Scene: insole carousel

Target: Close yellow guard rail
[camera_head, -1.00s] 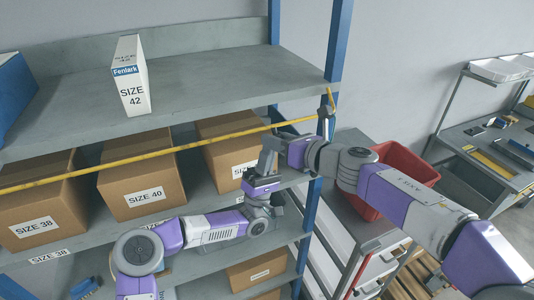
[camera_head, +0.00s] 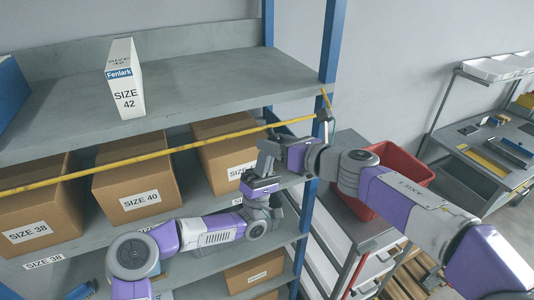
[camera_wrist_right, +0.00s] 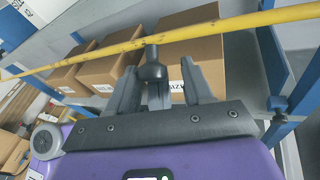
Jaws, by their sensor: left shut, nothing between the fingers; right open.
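The yellow guard rail (camera_head: 150,155) runs across the shelf front below the top board, from the left edge to near the right blue post (camera_head: 331,45). A grey fitting (camera_head: 323,114) and a short yellow piece (camera_head: 325,97) sit at that end. My left gripper (camera_head: 264,160) is shut and empty below the rail; its fingers are partly hidden by the right hand. My right gripper (camera_head: 272,150) points left, close beside it. In the right wrist view my right gripper (camera_wrist_right: 158,85) is open, below the rail (camera_wrist_right: 190,36), with a dark knob (camera_wrist_right: 152,72) showing between its fingers. Contact is unclear.
Brown boxes (camera_head: 135,192) stand on the shelf behind the rail. A white SIZE 42 box (camera_head: 124,80) stands on the top board (camera_head: 220,83). A red bin (camera_head: 405,172) on a cart is behind my right arm. A grey workbench (camera_head: 490,150) stands at far right.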

